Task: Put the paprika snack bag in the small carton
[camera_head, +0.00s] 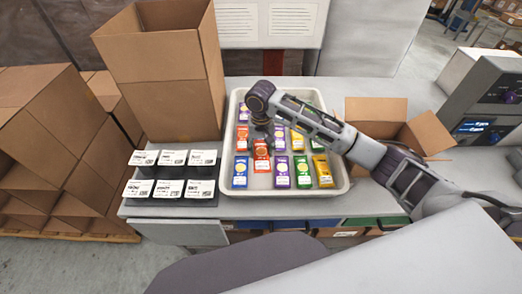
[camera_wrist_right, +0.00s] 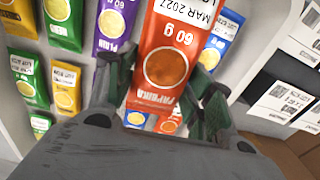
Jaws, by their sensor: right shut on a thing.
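My right gripper (camera_head: 262,132) is over the light tray (camera_head: 228,180) of snack bags, with its arm reaching in from the right. In the right wrist view it is shut on an orange-red bag marked PAPRIKA (camera_wrist_right: 166,65), between its two fingers (camera_wrist_right: 160,108). In the head view an orange-red bag (camera_head: 261,156) shows just below the gripper; whether it is lifted clear of the tray is hard to tell. The small carton (camera_head: 376,110) stands open to the right of the tray, partly hidden by my right arm. My left gripper is not in view.
Purple, blue, green, yellow and other orange-red bags (camera_head: 242,137) lie in the tray. A tall open carton (camera_head: 165,75) stands behind black label stands (camera_head: 170,188) on the left. Grey equipment (camera_head: 485,105) is at the far right.

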